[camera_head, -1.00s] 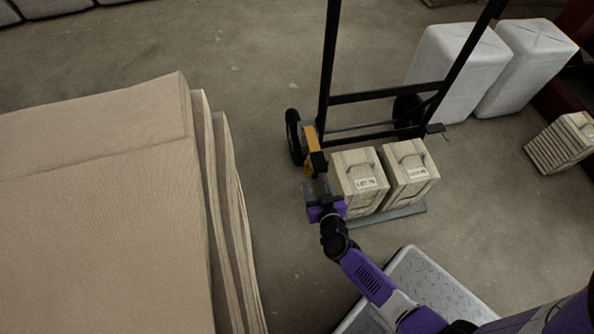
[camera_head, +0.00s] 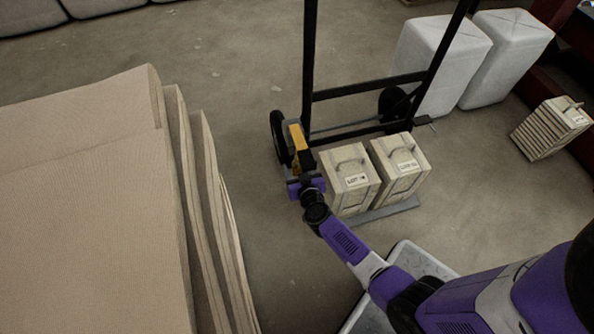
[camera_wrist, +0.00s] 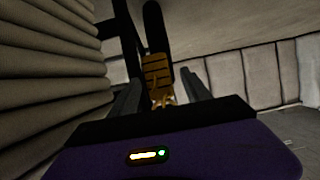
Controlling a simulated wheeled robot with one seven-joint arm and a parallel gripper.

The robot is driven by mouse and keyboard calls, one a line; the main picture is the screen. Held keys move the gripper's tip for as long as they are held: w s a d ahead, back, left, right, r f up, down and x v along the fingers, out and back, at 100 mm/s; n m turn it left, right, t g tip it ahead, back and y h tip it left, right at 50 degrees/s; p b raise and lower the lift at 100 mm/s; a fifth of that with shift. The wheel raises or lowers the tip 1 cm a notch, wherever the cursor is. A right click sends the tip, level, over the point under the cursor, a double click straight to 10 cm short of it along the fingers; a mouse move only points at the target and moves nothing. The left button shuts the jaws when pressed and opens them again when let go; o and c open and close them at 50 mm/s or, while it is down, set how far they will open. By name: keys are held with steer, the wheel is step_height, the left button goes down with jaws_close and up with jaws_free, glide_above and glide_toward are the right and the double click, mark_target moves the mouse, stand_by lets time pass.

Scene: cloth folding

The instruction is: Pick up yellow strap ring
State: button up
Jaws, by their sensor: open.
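The yellow strap (camera_head: 298,137) hangs by the black hand truck's left side, beside the wheel. In the wrist view the yellow strap (camera_wrist: 157,66) is straight ahead, with a small brassy ring (camera_wrist: 164,99) at its lower end. My gripper (camera_head: 302,162) is at the strap's lower end in the head view, which hides the ring there. In the wrist view my gripper (camera_wrist: 161,84) is open, with one finger on each side of the strap and ring. Whether the fingers touch the ring I cannot tell.
Two pale crates (camera_head: 349,180) stand on the hand truck's plate (camera_head: 388,214), close right of my gripper. The hand truck (camera_head: 368,88) has a black frame and wheels. Large stacked beige sheets (camera_head: 85,225) fill the left. Bare floor lies between.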

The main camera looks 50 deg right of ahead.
jaws_close()
steer(key=shift+r, duration=0.1)
